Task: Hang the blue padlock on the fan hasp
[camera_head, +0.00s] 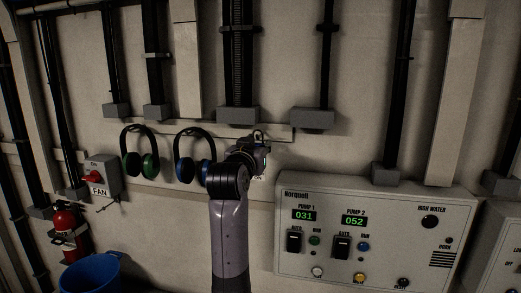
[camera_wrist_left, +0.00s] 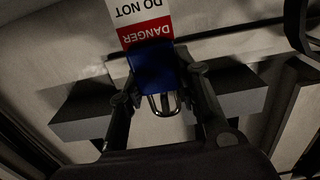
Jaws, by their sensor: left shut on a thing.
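My left gripper (camera_head: 250,153) is up near the wall at the middle of the head view, right of the blue headset. In the left wrist view my left gripper (camera_wrist_left: 163,82) is shut on the blue padlock (camera_wrist_left: 155,70). Its silver shackle (camera_wrist_left: 163,104) points toward the palm, and a red and white danger tag (camera_wrist_left: 145,28) shows behind the body. In the head view the gripper mostly hides the padlock. The grey fan switch box (camera_head: 108,172) with a red handle (camera_head: 92,177) is on the wall at the left, well apart from the gripper. The hasp is too small to make out clearly.
Green (camera_head: 139,152) and blue (camera_head: 194,158) headsets hang between the fan box and my gripper. A pump panel (camera_head: 380,268) stands at the right. A red extinguisher (camera_head: 66,232) and a blue bucket (camera_head: 90,275) are below the fan box.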

